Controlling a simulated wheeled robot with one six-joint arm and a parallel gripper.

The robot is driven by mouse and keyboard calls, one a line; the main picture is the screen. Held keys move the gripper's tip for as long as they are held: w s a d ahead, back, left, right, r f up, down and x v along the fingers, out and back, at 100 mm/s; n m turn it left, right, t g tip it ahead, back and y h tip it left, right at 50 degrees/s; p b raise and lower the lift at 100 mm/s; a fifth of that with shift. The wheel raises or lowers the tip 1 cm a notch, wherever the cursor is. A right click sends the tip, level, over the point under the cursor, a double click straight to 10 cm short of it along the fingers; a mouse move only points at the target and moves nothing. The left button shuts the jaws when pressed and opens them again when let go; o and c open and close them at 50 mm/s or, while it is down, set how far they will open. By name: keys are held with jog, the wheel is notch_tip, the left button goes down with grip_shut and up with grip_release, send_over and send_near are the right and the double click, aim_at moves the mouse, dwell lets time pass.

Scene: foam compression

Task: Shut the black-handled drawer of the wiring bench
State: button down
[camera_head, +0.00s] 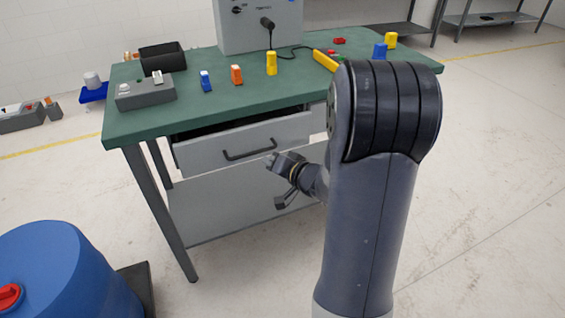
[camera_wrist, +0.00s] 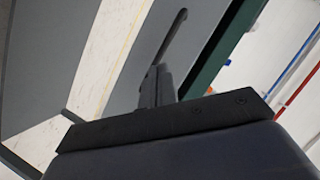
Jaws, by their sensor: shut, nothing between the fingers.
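The wiring bench (camera_head: 135,120) has a green top and dark legs. Its grey drawer (camera_head: 200,154) stands partly pulled out below the top, with a dark gap showing above its front. The black bar handle (camera_head: 250,150) is on the drawer front; it also shows in the wrist view (camera_wrist: 176,32). My gripper (camera_head: 272,160) is shut and empty, close to the drawer front just right of and below the handle. In the wrist view my shut fingers (camera_wrist: 158,78) point at the drawer front (camera_wrist: 140,55) near the handle's end. I cannot tell whether they touch it.
On the bench top are a grey box (camera_head: 145,92), a black bin (camera_head: 162,57), several coloured connectors (camera_head: 236,75) and a grey cabinet (camera_head: 258,28) with a cable. A blue drum (camera_head: 60,265) stands at the front left. The floor between drum and bench is clear.

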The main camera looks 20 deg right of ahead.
jog(key=s+d+f+m+t+h+b, duration=0.35)
jog(key=d+m+b, duration=0.35)
jog(key=m+b, duration=0.45)
jog(key=b, duration=0.2)
send_near(278, 137)
jog(key=shift+t+h, duration=0.35)
jog(key=w, duration=0.2)
jog(key=w+f, duration=0.1)
jog(key=w, duration=0.2)
jog(key=shift+w+a, duration=0.15)
jog(key=shift+w, duration=0.75)
jog(key=shift+w+r, duration=0.1)
